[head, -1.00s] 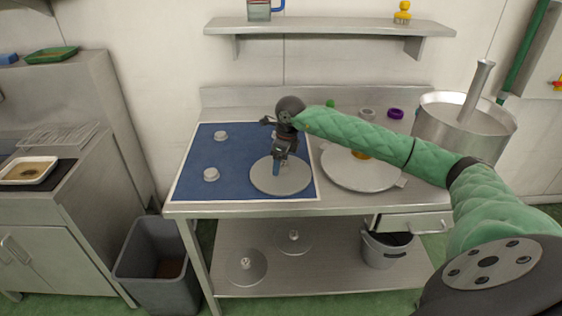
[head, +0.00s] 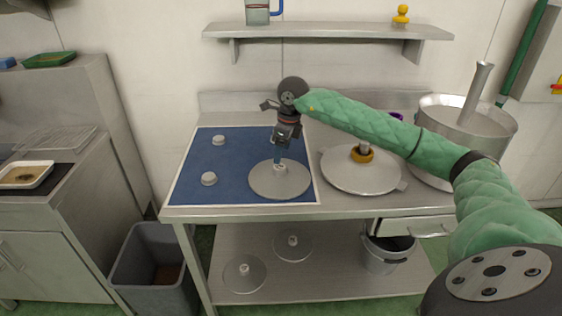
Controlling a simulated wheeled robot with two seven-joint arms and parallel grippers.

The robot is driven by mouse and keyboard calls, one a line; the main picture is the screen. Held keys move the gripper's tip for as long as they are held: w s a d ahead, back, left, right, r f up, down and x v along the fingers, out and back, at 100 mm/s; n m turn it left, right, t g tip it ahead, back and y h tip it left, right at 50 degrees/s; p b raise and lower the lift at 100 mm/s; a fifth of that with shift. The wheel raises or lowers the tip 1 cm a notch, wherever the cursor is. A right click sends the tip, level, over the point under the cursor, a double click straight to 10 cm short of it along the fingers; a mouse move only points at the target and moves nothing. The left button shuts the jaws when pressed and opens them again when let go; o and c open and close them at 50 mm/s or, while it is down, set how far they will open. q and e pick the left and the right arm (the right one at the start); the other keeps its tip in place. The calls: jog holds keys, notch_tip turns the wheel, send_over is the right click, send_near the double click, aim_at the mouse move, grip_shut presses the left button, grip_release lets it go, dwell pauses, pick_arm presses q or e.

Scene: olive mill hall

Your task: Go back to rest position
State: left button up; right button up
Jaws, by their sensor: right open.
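My right gripper (head: 279,158) comes in from the right on its green-sleeved arm and points down over the blue mat (head: 235,184). It is open. Its fingertips are just above or beside the small knob at the centre of a grey metal disc (head: 280,184) lying on the mat's right part; I cannot tell whether they touch it. Nothing shows held in the gripper. My left gripper is not in view.
Two small grey knobs (head: 209,178) sit on the mat's left. A round metal plate (head: 361,178) with an orange ring (head: 361,154) lies to the right, beside a steel pot (head: 440,140). A shelf (head: 330,31) runs above. A grey bin (head: 155,265) stands below left.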

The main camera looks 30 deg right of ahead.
jog(key=shift+s+r, duration=0.1)
jog(key=shift+r, duration=0.55)
